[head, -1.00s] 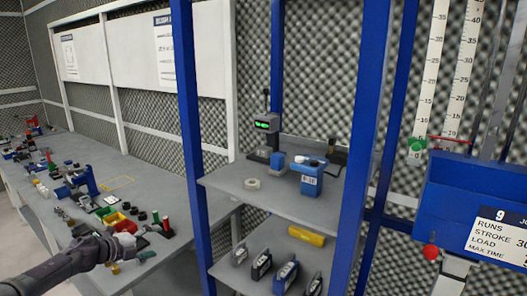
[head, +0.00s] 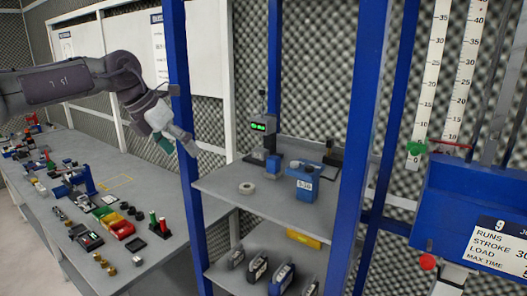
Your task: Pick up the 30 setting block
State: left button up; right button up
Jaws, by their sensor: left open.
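Several upright blocks with pale label faces stand in a row on the lower shelf of the blue-post rack: a grey one (head: 236,259), a black one (head: 258,270), a blue one (head: 282,280) and a dark one at the right. I cannot read their labels, so I cannot tell which is the 30 setting block. My left gripper (head: 179,146) is open and empty, raised in front of the rack's left post, above and left of the blocks and well apart from them. My right gripper is out of view.
The upper shelf (head: 222,190) holds a white ring (head: 247,188), a blue labelled box (head: 302,181) and a device with a green display (head: 259,127). A yellow piece (head: 303,239) lies behind the blocks. The long bench (head: 150,203) at left carries bins and small parts.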

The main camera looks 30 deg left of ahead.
aim_at(261, 154)
jog(key=i, duration=0.85)
